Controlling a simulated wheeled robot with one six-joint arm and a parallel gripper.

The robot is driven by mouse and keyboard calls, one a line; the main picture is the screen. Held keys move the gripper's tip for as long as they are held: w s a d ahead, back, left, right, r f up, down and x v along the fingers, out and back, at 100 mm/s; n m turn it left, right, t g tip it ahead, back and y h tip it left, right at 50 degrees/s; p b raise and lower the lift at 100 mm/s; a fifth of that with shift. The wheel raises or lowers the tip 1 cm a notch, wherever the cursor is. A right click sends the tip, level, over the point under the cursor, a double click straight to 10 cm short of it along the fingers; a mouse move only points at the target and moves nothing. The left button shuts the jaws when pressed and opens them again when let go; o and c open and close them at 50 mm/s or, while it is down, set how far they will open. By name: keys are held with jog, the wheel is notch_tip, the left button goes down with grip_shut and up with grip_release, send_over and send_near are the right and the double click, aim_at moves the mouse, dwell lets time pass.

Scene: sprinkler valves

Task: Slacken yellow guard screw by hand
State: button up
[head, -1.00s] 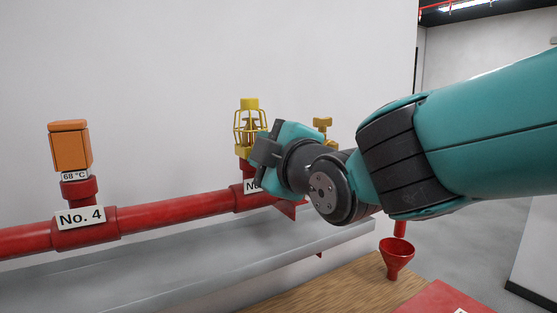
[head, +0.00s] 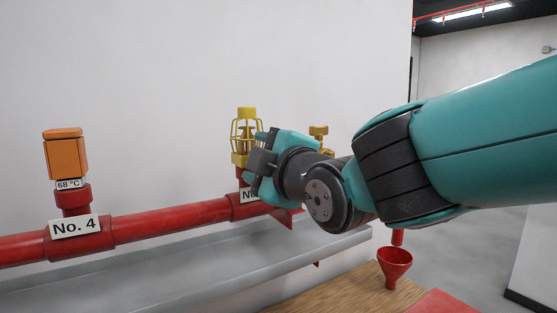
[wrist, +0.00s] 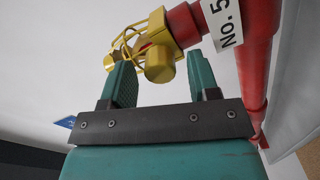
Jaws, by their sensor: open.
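The yellow guard (head: 240,128) is a wire cage with a solid cap, on the red pipe fitting labelled No. 5. In the wrist view the cage (wrist: 127,47) shows at the upper middle. The yellow guard screw (wrist: 160,66), a round knob on the guard's base, faces the wrist camera. My gripper (wrist: 159,60) is open, with a teal finger on each side of the knob and a visible gap to each. In the head view my gripper (head: 262,158) is right beside the guard and hides the screw.
The red pipe (head: 170,220) runs along the wall to an orange box-shaped cover (head: 66,155) above the No. 4 label. A grey trough (head: 190,255) lies below. A yellow valve part (head: 319,133) stands behind my wrist. A red funnel (head: 395,262) is over the wooden top.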

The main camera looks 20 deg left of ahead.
jog(key=b+v, duration=0.5)
jog(key=v, duration=1.2)
jog(key=shift+d, duration=0.25)
jog(key=w+d+f+m+g+h+p, duration=0.2)
jog(key=d+f+m+g+h, duration=0.25)
jog(key=d+f+m, duration=0.5)
jog(key=s+d+f+m+g+h, duration=0.5)
jog(key=s+d+f+m+g, duration=0.2)
jog(key=s+d+f, duration=0.2)
jog(key=shift+s+d+f+p, duration=0.35)
jog(key=shift+s+f, duration=0.3)
jog(key=shift+s, duration=0.3)
